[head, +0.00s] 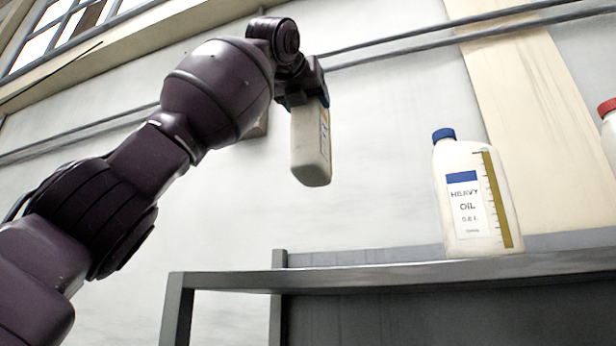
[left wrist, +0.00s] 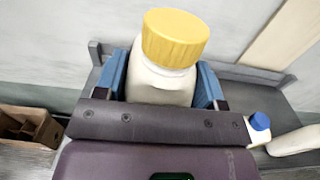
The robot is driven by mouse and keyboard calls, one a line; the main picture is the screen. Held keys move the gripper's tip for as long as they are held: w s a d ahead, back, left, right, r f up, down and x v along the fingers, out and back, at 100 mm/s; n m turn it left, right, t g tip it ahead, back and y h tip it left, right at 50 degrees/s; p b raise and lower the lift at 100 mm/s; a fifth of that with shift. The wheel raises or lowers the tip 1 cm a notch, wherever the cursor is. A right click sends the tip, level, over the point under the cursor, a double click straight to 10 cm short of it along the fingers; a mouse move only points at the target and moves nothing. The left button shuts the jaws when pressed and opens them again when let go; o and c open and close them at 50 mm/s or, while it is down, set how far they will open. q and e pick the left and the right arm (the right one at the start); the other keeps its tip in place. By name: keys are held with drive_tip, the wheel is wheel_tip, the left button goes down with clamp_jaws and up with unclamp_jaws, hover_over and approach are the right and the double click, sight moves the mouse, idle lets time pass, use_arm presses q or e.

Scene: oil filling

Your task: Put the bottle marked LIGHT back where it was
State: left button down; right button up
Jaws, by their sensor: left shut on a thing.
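My left gripper (head: 309,97) is shut on a white bottle (head: 311,150), held hanging in the air, slightly tilted. A strip of its label shows at the right side, but its marking cannot be read. In the left wrist view the held bottle (left wrist: 160,84) has a yellow cap (left wrist: 175,38) and sits between the two blue fingers. In the head view it hangs above the level of the grey metal shelf (head: 390,278), near its left end; no contact shows. My right gripper is not in view.
A bottle marked HEAVY OIL (head: 478,205) with a blue cap (head: 443,135) stands on the shelf. A red-capped bottle (head: 609,130) is cut off at the right edge. The shelf left of the HEAVY bottle is clear. A cardboard box (left wrist: 28,126) shows low at left in the wrist view.

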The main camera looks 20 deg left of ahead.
sight(308, 175)
use_arm(q)
wheel_tip(308, 175, down, 16)
drive_tip(key=shift+a+f, duration=0.1)
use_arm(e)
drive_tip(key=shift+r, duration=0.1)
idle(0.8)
use_arm(q)
drive_tip(key=shift+f, duration=0.15)
drive_tip(key=c, duration=0.5)
unclamp_jaws()
drive_tip(key=shift+f, duration=0.1)
drive_tip(key=o, duration=0.3)
drive_tip(key=s+b, duration=0.3)
drive_tip(key=s, duration=0.9)
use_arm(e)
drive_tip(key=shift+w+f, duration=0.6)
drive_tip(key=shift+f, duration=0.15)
use_arm(q)
drive_tip(key=shift+a, duration=0.1)
